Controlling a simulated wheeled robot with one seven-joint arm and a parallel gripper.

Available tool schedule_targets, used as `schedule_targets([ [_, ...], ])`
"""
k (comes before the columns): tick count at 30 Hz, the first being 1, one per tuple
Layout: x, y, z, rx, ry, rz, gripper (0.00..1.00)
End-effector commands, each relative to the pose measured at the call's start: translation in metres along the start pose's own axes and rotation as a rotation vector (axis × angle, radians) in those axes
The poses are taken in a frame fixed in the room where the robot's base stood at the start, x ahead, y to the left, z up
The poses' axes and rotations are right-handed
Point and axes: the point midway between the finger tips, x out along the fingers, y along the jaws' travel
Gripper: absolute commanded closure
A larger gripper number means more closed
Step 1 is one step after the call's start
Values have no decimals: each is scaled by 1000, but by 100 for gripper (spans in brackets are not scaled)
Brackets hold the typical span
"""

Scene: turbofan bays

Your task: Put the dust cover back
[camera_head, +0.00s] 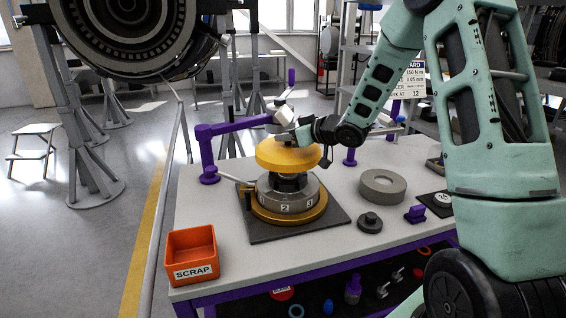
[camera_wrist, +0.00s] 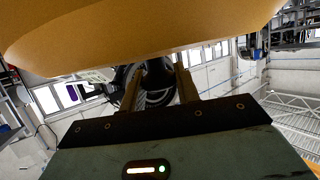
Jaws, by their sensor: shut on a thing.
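The dust cover (camera_head: 287,155) is a yellow-orange round cap. My gripper (camera_head: 322,137) is shut on it from the far right side, with the exact grip partly hidden. The cover is above the round fixture with a numbered grey ring (camera_head: 286,203) and a bronze-coloured base. A dark hub (camera_head: 288,183) shows in the gap between cover and ring. In the wrist view the cover (camera_wrist: 140,28) fills the top, close to my gripper's two fingers (camera_wrist: 159,84). The contact point there is unclear.
A purple arm (camera_head: 240,126) with a grey head (camera_head: 284,117) reaches close behind the cover. A lever (camera_head: 234,180) sticks out left of the fixture.

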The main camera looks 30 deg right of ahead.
Motion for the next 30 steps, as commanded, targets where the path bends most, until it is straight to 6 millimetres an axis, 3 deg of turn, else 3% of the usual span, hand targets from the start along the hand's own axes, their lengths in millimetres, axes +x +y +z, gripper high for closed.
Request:
schedule_targets([
  [15,20,0,53,1,1,-1,98],
  [30,23,0,62,0,2,0,98],
])
